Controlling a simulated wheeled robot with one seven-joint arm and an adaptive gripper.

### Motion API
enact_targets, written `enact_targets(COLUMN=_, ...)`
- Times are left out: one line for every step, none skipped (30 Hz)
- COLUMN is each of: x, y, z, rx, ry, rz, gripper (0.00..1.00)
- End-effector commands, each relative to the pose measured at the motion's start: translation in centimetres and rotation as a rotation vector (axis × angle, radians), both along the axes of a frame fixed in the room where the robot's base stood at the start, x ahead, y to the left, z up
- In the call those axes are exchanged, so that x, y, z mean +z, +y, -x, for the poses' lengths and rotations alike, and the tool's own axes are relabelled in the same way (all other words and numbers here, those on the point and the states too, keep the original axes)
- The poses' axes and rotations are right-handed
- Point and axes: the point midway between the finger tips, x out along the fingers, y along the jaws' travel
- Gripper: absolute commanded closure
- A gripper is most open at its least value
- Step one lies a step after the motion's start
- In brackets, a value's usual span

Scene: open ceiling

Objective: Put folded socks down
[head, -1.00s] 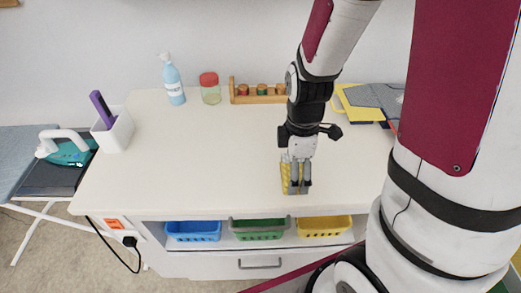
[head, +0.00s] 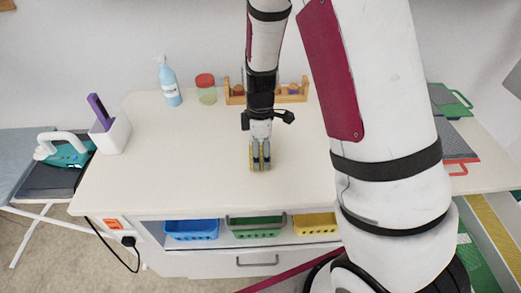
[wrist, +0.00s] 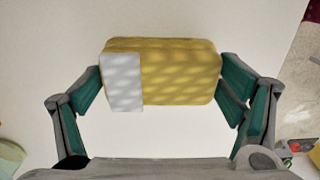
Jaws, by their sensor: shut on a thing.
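The folded socks (wrist: 180,72) are a yellow bundle with a white-grey band at the left, seen in the wrist view between my fingers. My gripper (wrist: 160,82) is shut on them, with a finger pressed against each end. In the head view my gripper (head: 260,163) points down over the middle of the white table (head: 190,155), and only slivers of the yellow socks (head: 253,160) show around its fingers. I cannot tell whether the socks touch the tabletop.
A blue spray bottle (head: 170,84), a red-lidded jar (head: 205,90) and a wooden rack (head: 292,96) stand along the back. A white holder (head: 111,135) is at the left. Blue (head: 191,229), green (head: 256,227) and yellow (head: 314,223) baskets sit below.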

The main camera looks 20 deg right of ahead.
Motion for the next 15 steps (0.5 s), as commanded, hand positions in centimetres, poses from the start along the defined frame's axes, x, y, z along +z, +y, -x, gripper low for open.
enact_targets(x=-0.41, y=-0.03, z=0.05, rx=0.000, ry=0.000, rz=0.001, gripper=0.40)
enact_targets(x=-0.54, y=-0.02, z=0.04, rx=-0.001, ry=0.000, rz=0.000, gripper=0.40)
enact_targets(x=-0.58, y=-0.02, z=0.01, rx=-0.001, ry=-0.001, rz=0.000, gripper=0.40)
enact_targets(x=-0.56, y=-0.02, z=-0.02, rx=-0.001, ry=-0.001, rz=0.000, gripper=0.40)
enact_targets(x=-0.55, y=-0.02, z=-0.02, rx=-0.001, ry=-0.001, rz=-0.001, gripper=0.40)
enact_targets(x=-0.54, y=-0.02, z=-0.02, rx=-0.001, ry=-0.001, rz=0.000, gripper=0.40)
enact_targets(x=-0.54, y=-0.02, z=-0.02, rx=-0.001, ry=-0.001, rz=0.000, gripper=0.40)
enact_targets(x=-0.54, y=-0.02, z=-0.02, rx=-0.001, ry=-0.001, rz=0.000, gripper=0.40)
enact_targets(x=-0.59, y=-0.02, z=-0.02, rx=-0.001, ry=-0.001, rz=0.000, gripper=0.40)
enact_targets(x=-0.67, y=-0.03, z=-0.03, rx=-0.001, ry=-0.001, rz=0.000, gripper=0.40)
enact_targets(x=-0.76, y=-0.03, z=-0.03, rx=-0.001, ry=-0.001, rz=0.000, gripper=0.40)
enact_targets(x=-0.89, y=-0.03, z=-0.03, rx=0.000, ry=-0.001, rz=0.000, gripper=0.40)
enact_targets(x=-0.87, y=-0.03, z=-0.02, rx=0.000, ry=-0.001, rz=0.000, gripper=0.09)
enact_targets(x=-0.84, y=-0.03, z=-0.01, rx=0.000, ry=-0.001, rz=0.000, gripper=0.02)
enact_targets(x=-0.83, y=-0.02, z=0.00, rx=0.000, ry=-0.001, rz=0.000, gripper=0.00)
